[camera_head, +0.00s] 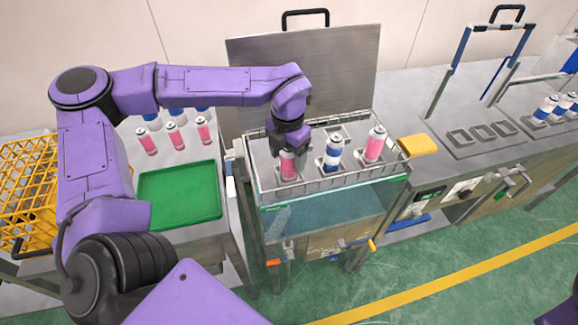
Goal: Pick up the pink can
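Three cans stand in a row in the wire-railed rack (335,184) of the middle machine. The left pink can (288,168) is directly under my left gripper (289,150), which comes down on its top from above. The gripper hides the can's upper part, and I cannot tell whether the fingers are closed on it. A blue and white can (333,153) stands in the middle and another pink can (374,146) at the right. My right gripper is out of view.
Several pink and blue cans (174,136) stand on the left table behind a green tray (179,193). A yellow crate (28,195) is at far left. A yellow sponge-like block (417,146) lies right of the rack. A raised metal lid (308,82) stands behind the rack.

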